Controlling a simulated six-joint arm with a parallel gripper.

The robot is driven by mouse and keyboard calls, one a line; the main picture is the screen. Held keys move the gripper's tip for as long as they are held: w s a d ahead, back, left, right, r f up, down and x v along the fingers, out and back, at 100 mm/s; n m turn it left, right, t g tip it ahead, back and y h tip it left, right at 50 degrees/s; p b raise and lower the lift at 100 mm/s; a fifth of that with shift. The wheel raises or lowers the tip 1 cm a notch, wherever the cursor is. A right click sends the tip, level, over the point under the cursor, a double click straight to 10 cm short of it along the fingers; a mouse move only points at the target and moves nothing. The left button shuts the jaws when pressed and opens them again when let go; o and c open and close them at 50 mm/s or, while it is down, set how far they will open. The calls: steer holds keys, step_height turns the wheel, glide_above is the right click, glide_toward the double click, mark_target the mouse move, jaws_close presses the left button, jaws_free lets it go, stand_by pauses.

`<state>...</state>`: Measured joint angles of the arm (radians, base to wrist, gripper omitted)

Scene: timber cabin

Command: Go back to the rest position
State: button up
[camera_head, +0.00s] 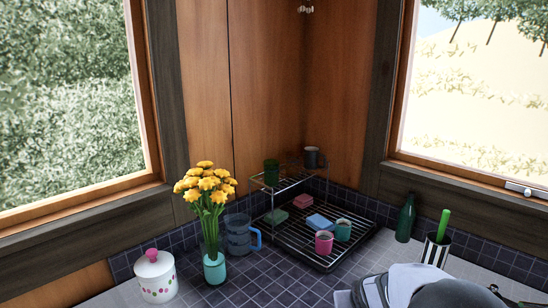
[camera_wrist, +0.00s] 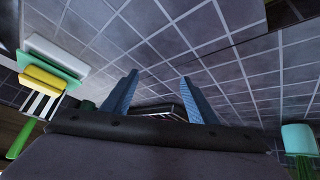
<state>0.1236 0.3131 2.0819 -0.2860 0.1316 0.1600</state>
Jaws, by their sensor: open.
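My gripper (camera_wrist: 158,88) shows in the wrist view with two blue fingers spread apart and nothing between them. Dark tiled counter lies beyond the fingers, and part of a dark object shows low between them. In the head view, part of my arm (camera_head: 435,285) is at the lower right edge, in front of the striped cup. The fingers cannot be made out there.
A wire rack (camera_head: 300,247) holds a pink mug (camera_head: 324,243), a teal mug (camera_head: 343,230) and sponges. A flower vase (camera_head: 214,268), blue jug (camera_head: 238,236), white lidded jar (camera_head: 156,277), green bottle (camera_head: 405,220) and striped cup (camera_head: 435,251) stand around it. The front tiles are clear.

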steer(key=s+a+f+g, duration=0.1)
steer(key=s+a+g, duration=0.2)
steer(key=s, duration=1.1)
steer(key=s+a+f+g+y, duration=0.1)
steer(key=s+a+g, duration=0.3)
steer(key=s, duration=0.9)
steer(key=shift+s, duration=0.4)
steer(key=shift+f, duration=0.1)
